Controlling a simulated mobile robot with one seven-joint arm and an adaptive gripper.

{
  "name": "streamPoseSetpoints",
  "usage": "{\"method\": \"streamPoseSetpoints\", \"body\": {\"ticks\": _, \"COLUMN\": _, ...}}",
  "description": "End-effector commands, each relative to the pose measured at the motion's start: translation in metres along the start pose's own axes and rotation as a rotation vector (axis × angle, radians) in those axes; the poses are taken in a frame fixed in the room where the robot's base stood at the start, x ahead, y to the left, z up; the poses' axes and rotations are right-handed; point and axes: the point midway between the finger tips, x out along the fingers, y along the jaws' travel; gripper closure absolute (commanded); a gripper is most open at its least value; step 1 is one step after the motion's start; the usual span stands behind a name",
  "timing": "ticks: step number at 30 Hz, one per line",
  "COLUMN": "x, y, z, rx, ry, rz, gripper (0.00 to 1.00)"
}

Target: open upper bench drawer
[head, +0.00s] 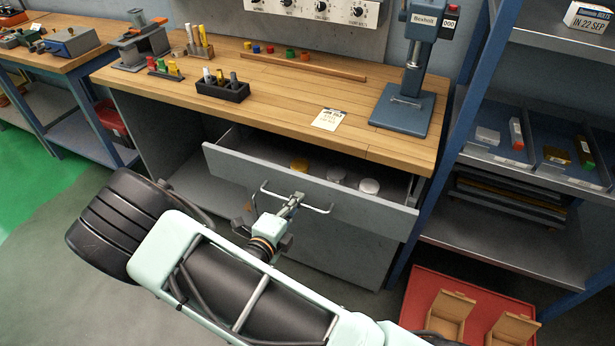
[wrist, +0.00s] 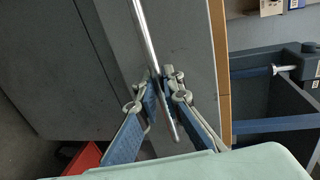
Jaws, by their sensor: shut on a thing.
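The upper bench drawer (head: 375,214) is a grey drawer under the wooden benchtop. In the wrist view the handle (wrist: 146,40) passes between the two fingers of my gripper (wrist: 160,78), with the grey drawer front behind. The drawer's back part is hidden under the benchtop.
The lower grey front (head: 350,255) is below the drawer. The benchtop (head: 285,105) carries a black bin (head: 222,88), a note and a blue press (head: 405,105). A blue-framed shelf (head: 530,235) stands close at right, with a red tray (head: 425,290) holding cardboard boxes on the floor.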

Motion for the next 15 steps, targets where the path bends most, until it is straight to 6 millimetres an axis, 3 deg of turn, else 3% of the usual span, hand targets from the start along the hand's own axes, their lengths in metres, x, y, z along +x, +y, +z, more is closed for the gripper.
{"method": "streamPoseSetpoints", "body": {"ticks": 1, "x": -0.017, "y": 0.000, "z": 0.001, "rx": -0.003, "ry": -0.005, "rz": 0.002, "gripper": 1.00}}
{"method": "streamPoseSetpoints", "body": {"ticks": 6, "x": -0.061, "y": 0.011, "z": 0.001, "rx": -0.002, "ry": -0.004, "rz": 0.001, "gripper": 1.00}}
{"method": "streamPoseSetpoints", "body": {"ticks": 15, "x": -0.122, "y": 0.025, "z": 0.001, "rx": -0.001, "ry": -0.003, "rz": -0.001, "gripper": 1.00}}
